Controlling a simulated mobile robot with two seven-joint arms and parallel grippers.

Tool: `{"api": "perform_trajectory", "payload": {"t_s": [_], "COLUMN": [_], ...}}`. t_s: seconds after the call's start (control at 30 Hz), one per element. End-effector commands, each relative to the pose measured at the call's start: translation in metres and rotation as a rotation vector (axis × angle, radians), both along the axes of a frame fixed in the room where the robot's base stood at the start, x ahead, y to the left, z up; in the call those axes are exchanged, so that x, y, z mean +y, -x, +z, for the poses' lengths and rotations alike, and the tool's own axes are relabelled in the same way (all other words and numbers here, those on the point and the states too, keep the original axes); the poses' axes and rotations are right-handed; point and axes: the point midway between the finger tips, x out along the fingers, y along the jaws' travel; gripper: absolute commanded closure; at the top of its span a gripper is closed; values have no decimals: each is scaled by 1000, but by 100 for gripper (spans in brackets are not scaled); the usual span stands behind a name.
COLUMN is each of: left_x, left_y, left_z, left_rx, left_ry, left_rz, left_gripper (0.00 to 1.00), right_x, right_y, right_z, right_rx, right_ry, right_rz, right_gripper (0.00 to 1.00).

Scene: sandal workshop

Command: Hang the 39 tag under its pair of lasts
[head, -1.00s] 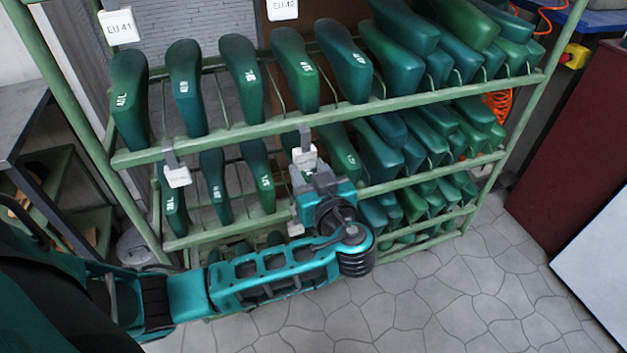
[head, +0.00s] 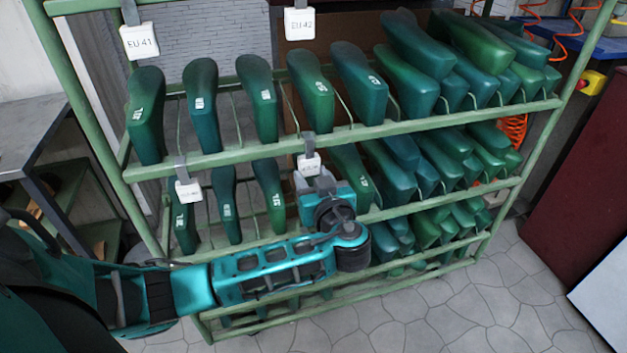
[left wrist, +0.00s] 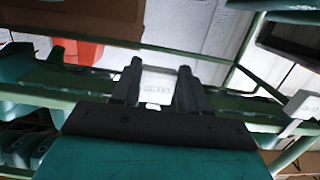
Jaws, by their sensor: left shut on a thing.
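My left gripper (head: 310,180) is shut on a small white tag (head: 309,165) with a grey hook, close to the rack's middle green rail in the head view. The hook's top overlaps that rail; I cannot tell if it bears on it. In the left wrist view the tag (left wrist: 157,84) sits between the two dark fingertips (left wrist: 158,90); its print is too blurred to read. Green lasts stand on the shelf behind: one (head: 269,195) left of the gripper, another (head: 352,174) right of it. Their numbers are unclear. My right gripper is not in view.
Tags marked EU 41 (head: 139,42) and EU 42 (head: 299,23) hang from the upper rail. Another white tag (head: 188,190) hangs on the middle rail, left of my gripper. Several lasts crowd the right shelves. Tiled floor (head: 470,310) is free at the lower right.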

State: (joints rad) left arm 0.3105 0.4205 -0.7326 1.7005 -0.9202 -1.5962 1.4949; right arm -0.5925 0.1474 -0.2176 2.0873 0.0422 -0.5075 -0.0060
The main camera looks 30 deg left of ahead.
Motion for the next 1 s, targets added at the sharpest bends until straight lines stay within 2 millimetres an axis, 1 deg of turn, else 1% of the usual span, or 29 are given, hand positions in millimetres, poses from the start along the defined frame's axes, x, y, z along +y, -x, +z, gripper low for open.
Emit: {"api": "perform_trajectory", "payload": {"t_s": [0.13,0.27,0.3,0.5,0.6,0.87,1.0], "left_x": [0,0,0,0,0,-2,-13], "left_y": [0,0,0,0,0,1,10], "left_z": [0,0,0,0,0,0,2], "left_rx": [-1,-1,-1,-1,-1,0,0], "left_ry": [0,0,0,0,0,0,4], "left_rz": [0,0,0,0,0,-1,-3], "left_gripper": [86,86,54,34,27,27,27], "right_x": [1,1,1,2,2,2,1], "right_y": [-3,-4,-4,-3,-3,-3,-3], "right_z": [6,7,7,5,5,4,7], "right_rx": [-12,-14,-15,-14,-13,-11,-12], "right_ry": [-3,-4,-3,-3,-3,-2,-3], "right_rz": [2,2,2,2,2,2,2], "right_gripper": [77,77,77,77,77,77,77]}}
